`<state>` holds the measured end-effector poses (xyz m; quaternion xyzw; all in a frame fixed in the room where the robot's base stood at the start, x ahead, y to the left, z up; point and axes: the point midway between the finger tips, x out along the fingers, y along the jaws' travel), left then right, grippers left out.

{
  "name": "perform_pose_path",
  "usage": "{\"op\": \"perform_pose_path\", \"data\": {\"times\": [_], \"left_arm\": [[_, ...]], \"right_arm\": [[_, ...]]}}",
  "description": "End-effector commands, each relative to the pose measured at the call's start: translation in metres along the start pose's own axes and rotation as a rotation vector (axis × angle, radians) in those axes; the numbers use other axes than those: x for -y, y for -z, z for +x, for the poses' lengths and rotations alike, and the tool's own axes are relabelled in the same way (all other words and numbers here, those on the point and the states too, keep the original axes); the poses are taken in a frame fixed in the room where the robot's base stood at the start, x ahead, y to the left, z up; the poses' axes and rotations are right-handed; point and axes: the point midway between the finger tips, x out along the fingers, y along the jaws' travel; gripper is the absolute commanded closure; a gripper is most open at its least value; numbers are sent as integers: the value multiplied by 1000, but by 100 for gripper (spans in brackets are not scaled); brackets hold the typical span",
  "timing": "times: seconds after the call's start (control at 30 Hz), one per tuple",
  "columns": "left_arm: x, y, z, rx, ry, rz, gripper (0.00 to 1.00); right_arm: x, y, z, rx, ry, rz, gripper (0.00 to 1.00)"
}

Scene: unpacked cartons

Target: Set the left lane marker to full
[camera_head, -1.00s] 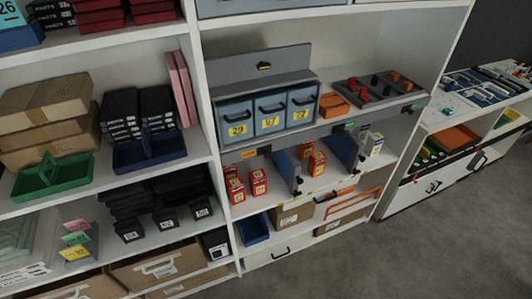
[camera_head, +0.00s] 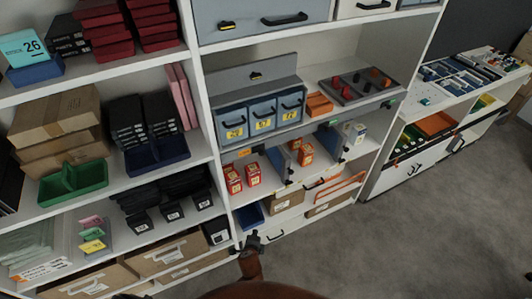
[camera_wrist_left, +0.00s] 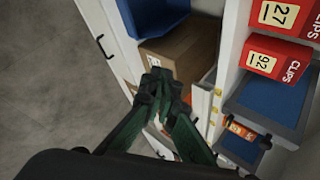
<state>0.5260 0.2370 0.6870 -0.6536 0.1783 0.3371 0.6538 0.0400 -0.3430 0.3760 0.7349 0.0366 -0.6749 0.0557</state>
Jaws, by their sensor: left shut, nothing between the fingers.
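The left lane marker appears to be a small orange tag (camera_head: 243,153) on the shelf front edge above the left lane of red clip boxes. An orange tag with pale lettering (camera_wrist_left: 239,129) on a shelf edge shows in the left wrist view, right of the fingers; I cannot tell if it is the same one. My left gripper (camera_head: 252,241) is low in front of the shelf, below the lanes and apart from the marker. In the left wrist view its dark green fingers (camera_wrist_left: 163,88) are closed together and empty. My right gripper is out of view.
Red clip boxes (camera_head: 233,179) stand in the lanes between blue dividers (camera_head: 329,141). Numbered blue-grey drawers (camera_head: 262,116) sit above. A blue bin (camera_head: 250,214) and a carton (camera_head: 286,201) are on the low shelf. The grey floor (camera_head: 400,235) at the right is free.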

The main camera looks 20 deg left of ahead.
Motion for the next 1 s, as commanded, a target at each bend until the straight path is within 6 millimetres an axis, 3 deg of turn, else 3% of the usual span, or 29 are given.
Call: {"op": "perform_pose_path", "data": {"times": [0.03, 0.2, 0.3, 0.4, 0.5, 0.63, 1.0], "left_arm": [[48, 10, -22, 2, 66, 44, 100], [171, 32, -92, 45, 270, 185, 100], [229, 41, -136, 79, 376, 243, 100], [273, 46, -175, 113, 462, 281, 100], [302, 48, -204, 141, 521, 304, 100], [320, 50, -224, 161, 562, 317, 100], [323, 50, -228, 166, 571, 320, 100]], "right_arm": [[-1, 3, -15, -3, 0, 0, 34], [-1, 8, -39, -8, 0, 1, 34], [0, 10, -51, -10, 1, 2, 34], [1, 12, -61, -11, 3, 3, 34], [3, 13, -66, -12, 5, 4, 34], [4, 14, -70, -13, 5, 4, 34], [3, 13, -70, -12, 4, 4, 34]]}}
